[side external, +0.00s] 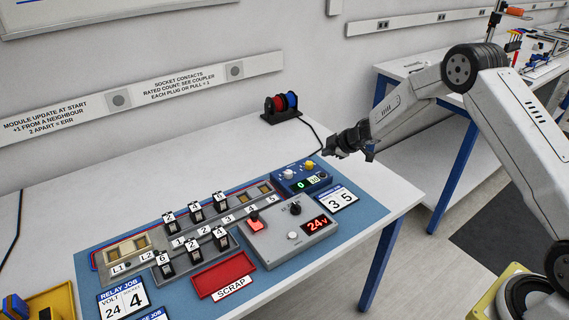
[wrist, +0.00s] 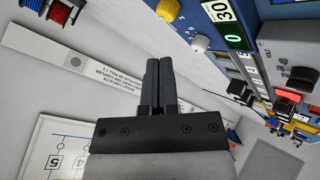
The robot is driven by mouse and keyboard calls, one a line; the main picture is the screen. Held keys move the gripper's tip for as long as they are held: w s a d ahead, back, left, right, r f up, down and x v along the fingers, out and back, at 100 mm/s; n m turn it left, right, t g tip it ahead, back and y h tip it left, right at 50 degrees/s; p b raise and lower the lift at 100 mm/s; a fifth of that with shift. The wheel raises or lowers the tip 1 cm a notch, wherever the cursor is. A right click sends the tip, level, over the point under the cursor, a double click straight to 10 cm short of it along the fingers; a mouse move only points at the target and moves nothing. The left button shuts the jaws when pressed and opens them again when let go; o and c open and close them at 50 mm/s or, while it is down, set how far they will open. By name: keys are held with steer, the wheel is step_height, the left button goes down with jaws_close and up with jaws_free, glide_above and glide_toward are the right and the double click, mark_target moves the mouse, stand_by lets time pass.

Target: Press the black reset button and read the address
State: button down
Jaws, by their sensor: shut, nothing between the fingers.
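My gripper (side external: 337,149) is shut and empty, above the table's right side, behind the blue box. Its closed fingers also show in the wrist view (wrist: 158,64). The blue box (side external: 300,179) has a white knob (side external: 289,173), a yellow knob (side external: 310,165) and a green display reading 0 (side external: 297,185). In the wrist view, a white label beside the display reads 30 (wrist: 222,12). I cannot make out a black button on this box.
Several numbered black modules stand on grey rails (side external: 190,226) on the blue mat (side external: 372,208). A red SCRAP tray (side external: 222,274) lies in front. A card reading 3 5 (side external: 338,199) is right of the boxes. Red and blue spools (side external: 281,106) stand behind.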

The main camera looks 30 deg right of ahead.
mark_target(325, 175)
steer(key=shift+f, duration=2.85)
steer(key=shift+f, duration=0.8)
stand_by(1.0)
steer(key=shift+r, duration=0.8)
steer(key=shift+r, duration=0.1)
steer(key=shift+r, duration=2.4)
